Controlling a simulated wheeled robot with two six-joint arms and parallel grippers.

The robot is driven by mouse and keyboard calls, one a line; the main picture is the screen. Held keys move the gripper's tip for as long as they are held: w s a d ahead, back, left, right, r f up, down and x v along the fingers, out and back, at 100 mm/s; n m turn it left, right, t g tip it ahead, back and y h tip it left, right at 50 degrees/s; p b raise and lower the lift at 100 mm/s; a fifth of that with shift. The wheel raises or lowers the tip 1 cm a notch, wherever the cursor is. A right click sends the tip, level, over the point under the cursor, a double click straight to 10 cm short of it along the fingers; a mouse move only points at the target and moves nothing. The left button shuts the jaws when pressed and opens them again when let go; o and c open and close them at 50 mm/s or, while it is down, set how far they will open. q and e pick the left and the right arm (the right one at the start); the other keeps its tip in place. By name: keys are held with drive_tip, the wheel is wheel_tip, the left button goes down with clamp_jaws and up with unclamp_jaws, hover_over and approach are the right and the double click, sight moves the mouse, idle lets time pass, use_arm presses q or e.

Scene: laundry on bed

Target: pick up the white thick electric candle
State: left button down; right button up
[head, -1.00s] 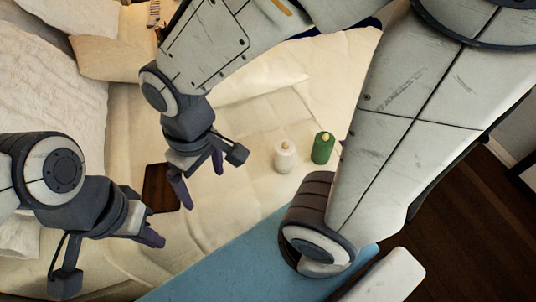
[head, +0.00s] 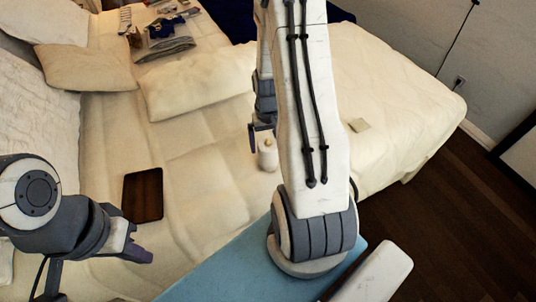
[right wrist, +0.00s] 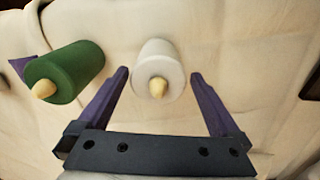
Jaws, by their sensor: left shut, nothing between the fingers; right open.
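The white thick candle (head: 267,158), with a yellowish flame tip, stands on the bed in the head view, partly beside my right arm. In the right wrist view the white candle (right wrist: 160,62) lies between the two purple fingers of my right gripper (right wrist: 160,76), with gaps on both sides. The right gripper is open and also shows in the head view (head: 258,132), at the candle, partly hidden by my arm. My left gripper (head: 138,253) is shut and empty at the lower left, well away from the candle.
A green candle (right wrist: 72,75) stands left of the white one in the right wrist view, close to a finger; my arm hides it in the head view. A dark brown tablet-like object (head: 143,194), pillows (head: 88,66) and folded clothes (head: 165,48) lie on the bed.

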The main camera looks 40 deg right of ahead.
wheel_tip(320, 180, down, 6)
drive_tip(key=shift+d+r, duration=0.1)
idle(0.4)
drive_tip(key=c, duration=1.3)
